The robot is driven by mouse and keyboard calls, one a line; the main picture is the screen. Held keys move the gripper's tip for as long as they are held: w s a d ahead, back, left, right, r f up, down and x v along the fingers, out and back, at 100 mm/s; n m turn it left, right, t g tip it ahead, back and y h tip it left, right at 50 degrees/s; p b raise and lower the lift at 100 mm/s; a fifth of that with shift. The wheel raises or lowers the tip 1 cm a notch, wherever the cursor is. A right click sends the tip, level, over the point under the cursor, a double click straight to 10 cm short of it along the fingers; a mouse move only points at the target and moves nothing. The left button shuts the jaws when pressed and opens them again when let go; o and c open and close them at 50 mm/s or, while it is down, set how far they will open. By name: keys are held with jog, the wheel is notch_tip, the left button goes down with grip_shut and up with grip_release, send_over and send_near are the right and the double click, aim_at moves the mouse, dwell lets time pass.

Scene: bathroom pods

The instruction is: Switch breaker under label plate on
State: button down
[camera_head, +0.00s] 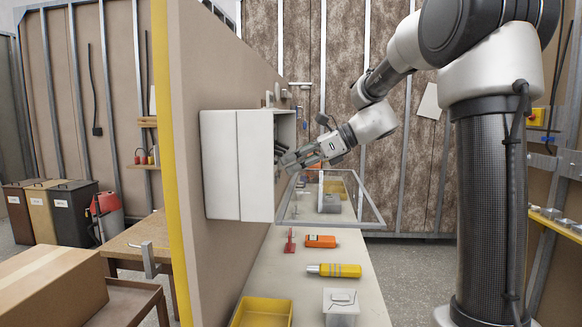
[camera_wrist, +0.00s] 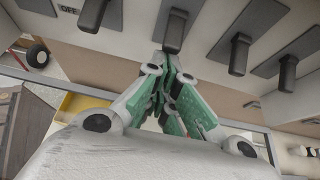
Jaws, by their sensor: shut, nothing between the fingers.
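The white breaker box (camera_head: 222,165) is mounted on the side of the tan wall panel, with its open front facing right. My gripper (camera_head: 284,163) reaches into that opening from the right. In the wrist view, a row of several dark breaker levers (camera_wrist: 238,52) sits on a light panel face. My gripper (camera_wrist: 164,62) is shut and empty, its tips close to a middle lever (camera_wrist: 172,30); I cannot tell whether they touch. An "OFF" marking (camera_wrist: 67,9) shows at the upper left. I cannot make out a label plate with readable text.
A clear framed cover (camera_head: 330,222) hangs open below my gripper. Open space lies right of the box.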

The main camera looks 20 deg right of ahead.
jog(key=r+h, duration=0.1)
jog(key=r+g+h, duration=0.1)
jog(key=h, duration=0.1)
jog(key=shift+s+d+r, duration=0.1)
jog(key=shift+d+r, duration=0.1)
jog(key=shift+d, duration=0.15)
jog(key=shift+r, duration=0.75)
jog(key=v, duration=1.2)
jog(key=shift+r, duration=0.1)
